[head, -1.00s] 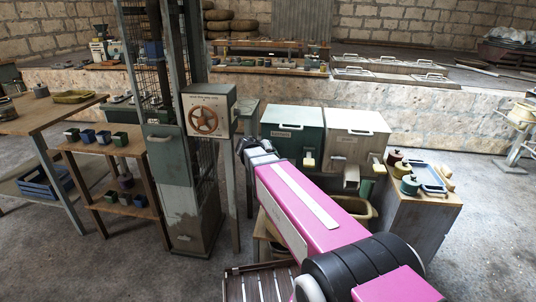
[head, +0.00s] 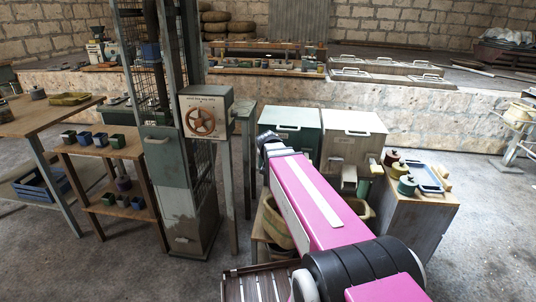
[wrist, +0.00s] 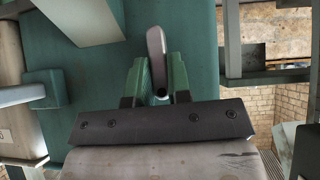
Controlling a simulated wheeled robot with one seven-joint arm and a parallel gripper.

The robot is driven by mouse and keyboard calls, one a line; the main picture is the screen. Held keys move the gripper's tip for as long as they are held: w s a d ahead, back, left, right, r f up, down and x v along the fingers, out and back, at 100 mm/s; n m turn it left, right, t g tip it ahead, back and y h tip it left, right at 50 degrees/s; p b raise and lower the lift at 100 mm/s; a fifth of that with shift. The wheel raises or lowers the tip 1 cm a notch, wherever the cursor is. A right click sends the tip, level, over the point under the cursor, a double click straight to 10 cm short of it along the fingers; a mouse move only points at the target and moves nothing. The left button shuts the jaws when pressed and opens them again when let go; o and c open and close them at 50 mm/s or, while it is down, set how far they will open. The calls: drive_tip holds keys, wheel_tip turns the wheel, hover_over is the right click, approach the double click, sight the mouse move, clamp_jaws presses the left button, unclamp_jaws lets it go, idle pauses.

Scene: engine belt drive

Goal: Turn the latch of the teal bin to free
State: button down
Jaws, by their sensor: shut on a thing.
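The teal bin (head: 291,116) stands behind the end of my arm in the head view, with a pale handle on its lid. Its teal face (wrist: 95,68) fills much of the wrist view. My gripper (wrist: 160,75) has green fingers on both sides of a grey rounded bar, the latch (wrist: 156,45), and is shut on it. The latch points up in the wrist picture, close to straight. In the head view my own wrist hides the fingers and the latch.
A pale bin (head: 352,122) stands right beside the teal one. A cabinet with pots and a blue tray (head: 424,178) is farther right. A box with a brown handwheel (head: 202,122) stands left. Grey framework (wrist: 238,60) is close at right in the wrist view.

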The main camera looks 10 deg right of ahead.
drive_tip(key=shift+s+f, duration=0.1)
drive_tip(key=shift+s, duration=0.05)
idle(0.4)
drive_tip(key=c, duration=1.1)
unclamp_jaws()
drive_tip(key=shift+o, duration=0.2)
drive_tip(key=v, duration=1)
drive_tip(key=shift+s+r, duration=0.25)
drive_tip(key=shift+r, duration=0.1)
drive_tip(key=shift+f, duration=0.1)
